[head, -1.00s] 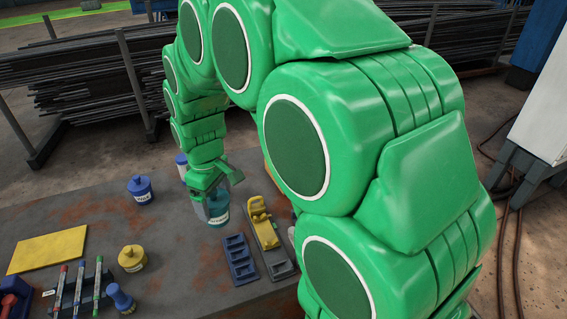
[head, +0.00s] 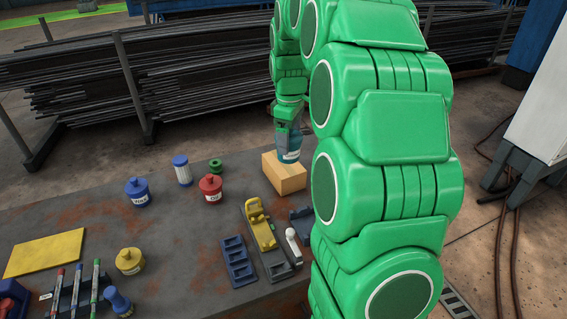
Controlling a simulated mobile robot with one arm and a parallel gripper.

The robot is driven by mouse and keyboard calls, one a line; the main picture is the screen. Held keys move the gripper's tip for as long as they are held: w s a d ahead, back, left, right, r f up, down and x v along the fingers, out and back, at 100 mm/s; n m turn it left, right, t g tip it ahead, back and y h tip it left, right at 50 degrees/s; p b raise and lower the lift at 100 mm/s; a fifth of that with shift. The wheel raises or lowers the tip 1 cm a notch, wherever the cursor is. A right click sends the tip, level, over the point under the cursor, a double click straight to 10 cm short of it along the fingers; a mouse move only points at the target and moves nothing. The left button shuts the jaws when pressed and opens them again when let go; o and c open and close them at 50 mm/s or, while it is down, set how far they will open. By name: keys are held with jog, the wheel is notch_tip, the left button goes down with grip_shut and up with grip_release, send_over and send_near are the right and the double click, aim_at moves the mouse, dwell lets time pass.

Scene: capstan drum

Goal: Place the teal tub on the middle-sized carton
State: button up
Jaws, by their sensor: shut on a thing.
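My gripper (head: 287,138) is shut on the teal tub (head: 289,153), whose lower part shows below the fingers. The tub is upright at or just above the top of a tan carton (head: 287,178) near the table's far right. I cannot tell whether the tub touches the carton. My arm hides part of the area to the right, and no other carton shows, so I cannot compare sizes.
On the rusty table (head: 180,235) stand a blue tub (head: 137,192), a red tub (head: 211,190), a yellow tub (head: 130,262) and a white-and-blue canister (head: 182,171). A yellow tool (head: 259,228) and a blue tray (head: 238,262) lie nearer. The table's middle left is mostly clear.

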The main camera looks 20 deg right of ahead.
jog(key=shift+w+d, duration=0.1)
jog(key=shift+d, duration=0.3)
jog(key=shift+w+d, duration=0.15)
jog(key=shift+w, duration=0.05)
jog(key=shift+w+d+f, duration=0.5)
jog(key=shift+w+f, duration=1.6)
jog(key=shift+w, duration=0.1)
jog(key=shift+w+d+f, duration=0.55)
jog(key=shift+w+f, duration=1.6)
jog(key=shift+w, duration=0.05)
jog(key=shift+w+d+f, duration=0.5)
jog(key=shift+w+f, duration=1.6)
jog(key=shift+w, duration=0.1)
jog(key=shift+f, duration=0.1)
jog(key=o, duration=1.2)
